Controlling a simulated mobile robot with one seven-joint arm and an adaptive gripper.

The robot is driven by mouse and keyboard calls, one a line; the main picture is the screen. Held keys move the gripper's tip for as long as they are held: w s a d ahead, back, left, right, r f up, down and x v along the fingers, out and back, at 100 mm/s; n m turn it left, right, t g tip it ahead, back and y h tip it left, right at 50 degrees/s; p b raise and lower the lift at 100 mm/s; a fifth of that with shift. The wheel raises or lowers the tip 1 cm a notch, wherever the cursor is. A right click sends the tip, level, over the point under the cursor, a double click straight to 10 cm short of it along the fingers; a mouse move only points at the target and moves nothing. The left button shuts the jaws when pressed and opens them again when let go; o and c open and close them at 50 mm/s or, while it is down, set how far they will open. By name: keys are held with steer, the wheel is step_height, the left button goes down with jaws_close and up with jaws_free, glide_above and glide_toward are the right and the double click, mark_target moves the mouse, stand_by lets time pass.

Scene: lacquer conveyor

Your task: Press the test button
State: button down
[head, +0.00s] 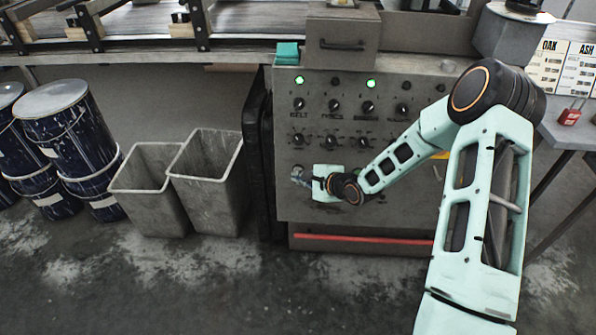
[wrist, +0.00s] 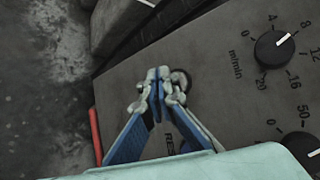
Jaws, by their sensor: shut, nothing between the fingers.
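The grey control panel (head: 300,215) stands in the middle of the head view, and its face fills much of the wrist view (wrist: 215,100). My gripper (head: 298,177) is at the lower left of this panel. In the wrist view its blue fingers meet at pale metal tips (wrist: 160,88), shut and empty. A dark round control (wrist: 182,78) shows right beside the tips, partly hidden by them; I cannot tell whether they touch. Lettering starting "RES" is partly covered by my gripper. I cannot make out a test label.
Several black knobs (head: 368,107) sit above my gripper on the panel, below two lit green lamps (head: 371,83). One dial (wrist: 273,48) is marked m/min. Two grey bins (head: 150,190) and blue drums (head: 68,125) stand left. A red bar (head: 360,246) runs low on the panel.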

steer(key=shift+w, duration=0.2)
stand_by(0.5)
steer(key=shift+w, duration=0.25)
steer(key=shift+w+f, duration=0.1)
steer(key=shift+w, duration=0.3)
stand_by(0.7)
steer(key=shift+s+p, duration=0.15)
steer(key=shift+p, duration=0.2)
steer(key=shift+s, duration=0.7)
steer(key=shift+s+r+p, duration=0.2)
steer(key=shift+s+p, duration=0.1)
steer(key=shift+s, duration=0.5)
steer(key=shift+s+r+p, duration=0.2)
steer(key=shift+s+p, duration=0.15)
steer(key=shift+s, duration=0.5)
steer(key=shift+s+r+p, duration=0.2)
steer(key=shift+s+p, duration=0.1)
steer(key=shift+s, duration=0.5)
